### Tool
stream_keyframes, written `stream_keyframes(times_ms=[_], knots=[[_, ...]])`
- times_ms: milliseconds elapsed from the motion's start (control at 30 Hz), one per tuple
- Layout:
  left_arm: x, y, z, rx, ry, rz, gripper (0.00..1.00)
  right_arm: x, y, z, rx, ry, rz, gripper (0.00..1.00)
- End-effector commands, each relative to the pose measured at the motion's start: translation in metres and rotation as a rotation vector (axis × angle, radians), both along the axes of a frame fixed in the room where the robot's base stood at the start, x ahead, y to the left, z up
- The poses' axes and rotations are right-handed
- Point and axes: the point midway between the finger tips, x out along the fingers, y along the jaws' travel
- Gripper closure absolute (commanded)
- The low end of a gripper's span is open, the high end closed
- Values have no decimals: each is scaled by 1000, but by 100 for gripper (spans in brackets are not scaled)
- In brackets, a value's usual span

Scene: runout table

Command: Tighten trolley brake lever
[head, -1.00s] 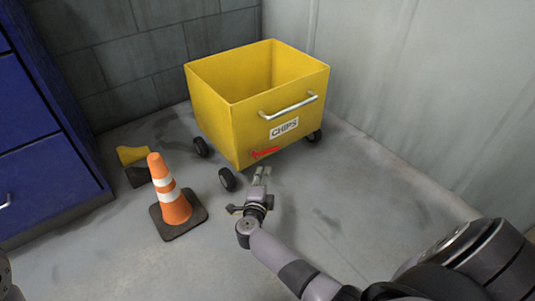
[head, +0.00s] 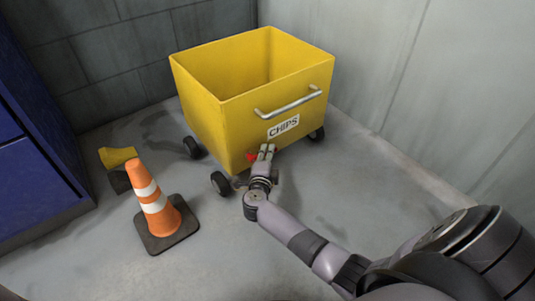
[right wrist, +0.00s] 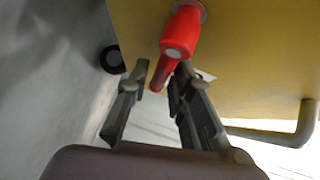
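The yellow trolley (head: 215,125) marked CHIPS stands on wheels, with a silver handle on its front. Its red brake lever (head: 252,156) is low on the front panel, partly hidden by my right gripper (head: 267,150). In the right wrist view the red lever (right wrist: 184,32) comes off a round pivot on the yellow panel, its arm slanting down to the left. My right gripper (right wrist: 158,75) is open there, with the lever's end between or just beside its fingertips; contact cannot be told. My left gripper is not in view.
An orange and white cone (head: 152,200) stands left of the trolley. A yellow and black wedge (head: 118,165) lies behind it. A blue cabinet (head: 35,150) is at the left, a grey wall (head: 400,80) at the right.

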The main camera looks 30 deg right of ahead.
Motion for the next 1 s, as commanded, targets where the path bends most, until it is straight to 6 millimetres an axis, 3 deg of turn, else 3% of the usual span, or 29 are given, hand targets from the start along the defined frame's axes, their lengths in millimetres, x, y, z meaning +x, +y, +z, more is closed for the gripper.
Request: stream_keyframes(times_ms=[133, 433, 1000], knots=[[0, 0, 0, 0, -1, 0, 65, 0, 0, 0, 0, 0, 0, 80], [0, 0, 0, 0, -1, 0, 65, 0, 0, 0, 0, 0, 0, 100], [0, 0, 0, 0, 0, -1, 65, 0, 0, 0, 1, 0, 0, 100]])
